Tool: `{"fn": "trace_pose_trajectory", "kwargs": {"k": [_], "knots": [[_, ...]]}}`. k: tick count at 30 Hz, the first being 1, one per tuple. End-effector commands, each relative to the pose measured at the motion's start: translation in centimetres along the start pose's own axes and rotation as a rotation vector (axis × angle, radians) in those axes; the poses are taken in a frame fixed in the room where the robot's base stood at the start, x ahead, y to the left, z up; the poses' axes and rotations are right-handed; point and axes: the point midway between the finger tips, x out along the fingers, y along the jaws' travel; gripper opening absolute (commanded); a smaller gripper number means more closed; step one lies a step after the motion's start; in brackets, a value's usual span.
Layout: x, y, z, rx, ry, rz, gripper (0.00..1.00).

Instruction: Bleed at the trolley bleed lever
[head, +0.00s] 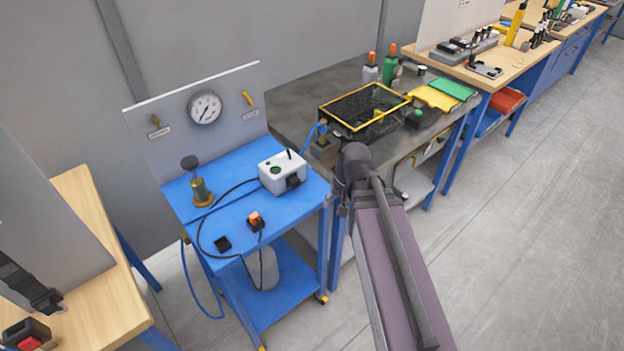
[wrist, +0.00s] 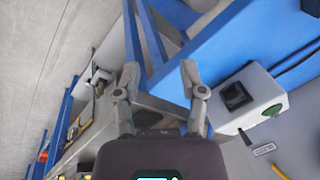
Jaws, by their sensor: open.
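The blue trolley (head: 235,205) stands left of centre in the head view, with a grey upright panel (head: 170,160) at its back. The panel carries a round gauge (head: 204,107), a yellow lever (head: 248,98) on the right and a brass-coloured lever (head: 155,121) on the left. Each lever has a small label, too small to read. In the wrist view a yellow bit, probably the right lever (wrist: 280,171), shows at the bottom edge beside a label. My gripper (wrist: 160,70) is open and empty, near the trolley's edge and apart from the levers. My arm hides its fingers in the head view.
A white box (head: 282,171) with a green button and a hand pump (head: 201,188) stand on the trolley top. A cable and an orange switch (head: 256,221) lie in front. A grey bench (head: 300,115) with a yellow-edged basket (head: 365,110) adjoins on the right. Right floor is clear.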

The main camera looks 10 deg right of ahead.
Motion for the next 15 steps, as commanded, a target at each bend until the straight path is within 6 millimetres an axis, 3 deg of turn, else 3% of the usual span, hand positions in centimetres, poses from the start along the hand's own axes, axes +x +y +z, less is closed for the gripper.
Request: {"fn": "trace_pose_trajectory", "kwargs": {"k": [1,6,15], "knots": [[-0.1,1.1,1.2,-0.039,-0.017,0.047,0.53],[-0.6,3.7,3.0,-0.139,-0.067,0.163,0.53],[-0.7,4.4,3.5,-0.171,-0.086,0.2,0.53]]}}
